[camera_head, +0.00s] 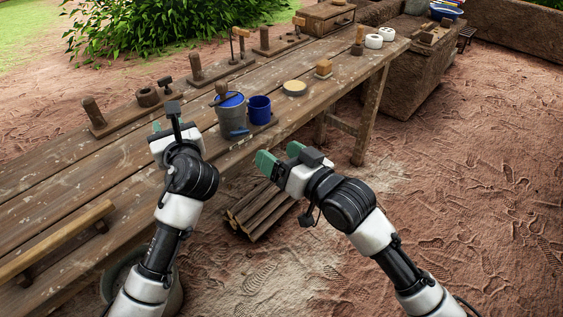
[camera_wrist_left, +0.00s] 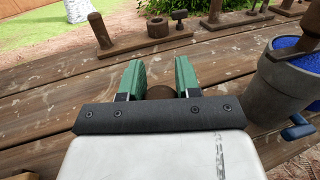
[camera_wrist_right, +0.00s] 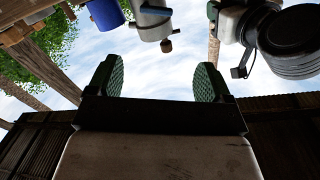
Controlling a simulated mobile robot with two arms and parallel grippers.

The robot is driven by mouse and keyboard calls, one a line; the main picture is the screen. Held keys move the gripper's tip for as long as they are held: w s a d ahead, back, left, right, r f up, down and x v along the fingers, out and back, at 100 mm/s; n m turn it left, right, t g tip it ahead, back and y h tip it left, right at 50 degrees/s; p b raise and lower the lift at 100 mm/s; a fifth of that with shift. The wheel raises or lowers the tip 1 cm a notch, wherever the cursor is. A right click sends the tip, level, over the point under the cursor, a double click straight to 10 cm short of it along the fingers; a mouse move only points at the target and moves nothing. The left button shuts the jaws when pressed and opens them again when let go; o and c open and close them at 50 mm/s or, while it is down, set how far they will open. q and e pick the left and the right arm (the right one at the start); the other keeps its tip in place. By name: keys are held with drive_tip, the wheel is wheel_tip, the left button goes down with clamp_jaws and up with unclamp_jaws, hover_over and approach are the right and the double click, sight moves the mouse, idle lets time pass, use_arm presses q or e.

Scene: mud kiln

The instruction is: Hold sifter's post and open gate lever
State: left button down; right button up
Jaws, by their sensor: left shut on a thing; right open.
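My left gripper (camera_head: 166,124) is above the table beside the sifter. In the left wrist view its green fingers (camera_wrist_left: 158,72) are shut on a brown round post (camera_wrist_left: 160,91), mostly hidden by the gripper. The grey sifter (camera_head: 231,117) holds blue material and stands to the right of that gripper; it also shows in the left wrist view (camera_wrist_left: 285,85). Its blue gate lever (camera_head: 238,133) sticks out low on the near side and shows in the left wrist view (camera_wrist_left: 298,128). My right gripper (camera_head: 279,155) is open and empty, off the table's near edge, apart from the lever.
A blue cup (camera_head: 260,110) stands right beside the sifter. A round pale-topped tin (camera_head: 294,88) and a wooden-handled brush or block (camera_head: 323,69) lie farther right. Boards with pegs (camera_head: 93,113) line the far table edge. Firewood (camera_head: 260,210) lies below the table.

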drive_tip(key=shift+r, duration=0.7)
use_arm(q)
drive_tip(key=c, duration=0.7)
unclamp_jaws()
drive_tip(key=v, duration=1.2)
use_arm(e)
drive_tip(key=shift+d+f, duration=0.1)
